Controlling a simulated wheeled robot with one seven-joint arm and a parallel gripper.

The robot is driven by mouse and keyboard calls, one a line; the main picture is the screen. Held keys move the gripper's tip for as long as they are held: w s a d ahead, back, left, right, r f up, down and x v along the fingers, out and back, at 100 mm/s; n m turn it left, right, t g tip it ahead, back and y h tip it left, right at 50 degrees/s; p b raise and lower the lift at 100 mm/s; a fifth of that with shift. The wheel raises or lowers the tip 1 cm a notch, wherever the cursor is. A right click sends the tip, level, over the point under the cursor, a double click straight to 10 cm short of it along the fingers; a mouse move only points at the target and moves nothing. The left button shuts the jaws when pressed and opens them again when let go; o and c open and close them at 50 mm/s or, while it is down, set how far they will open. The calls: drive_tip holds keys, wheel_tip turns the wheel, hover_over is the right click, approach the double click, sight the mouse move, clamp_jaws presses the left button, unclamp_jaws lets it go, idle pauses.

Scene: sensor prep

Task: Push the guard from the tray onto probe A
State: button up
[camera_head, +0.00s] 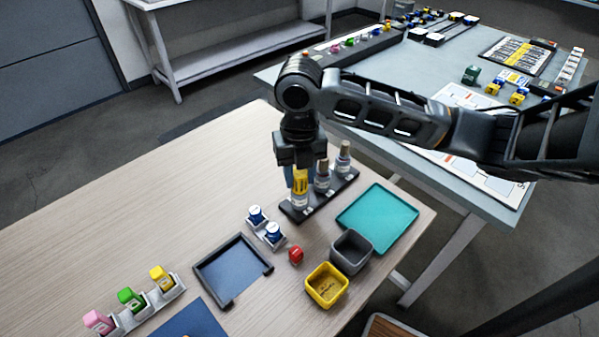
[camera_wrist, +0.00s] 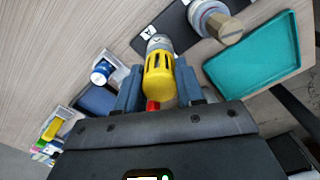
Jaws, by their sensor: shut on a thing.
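The yellow slotted guard (camera_head: 300,179) is between the blue fingers of my gripper (camera_head: 299,184), which is shut on it. In the wrist view the guard (camera_wrist: 158,84) lies between both fingertips of the gripper (camera_wrist: 158,90). The guard is over the top of probe A (camera_head: 299,202), the nearest probe in the black rack (camera_head: 323,204). Probe A's grey-white body (camera_wrist: 160,43) shows just beyond the guard, beside a label A. I cannot tell how far down the guard sits. The teal tray (camera_head: 385,217) right of the rack is empty.
Two more capped probes stand behind probe A in the rack. A small white holder with blue-white vials (camera_head: 273,232), a red piece (camera_head: 296,254), a grey bin (camera_head: 351,252) and a yellow bin (camera_head: 327,287) stand nearer. The wooden table (camera_head: 165,200) is clear at left.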

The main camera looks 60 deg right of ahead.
drive_tip(key=shift+c, duration=0.4)
drive_tip(key=o, duration=1.2)
drive_tip(key=shift+r+p, duration=0.35)
drive_tip(key=shift+r, duration=0.3)
drive_tip(key=shift+r+p, duration=1.9)
drive_tip(key=shift+r, duration=1.1)
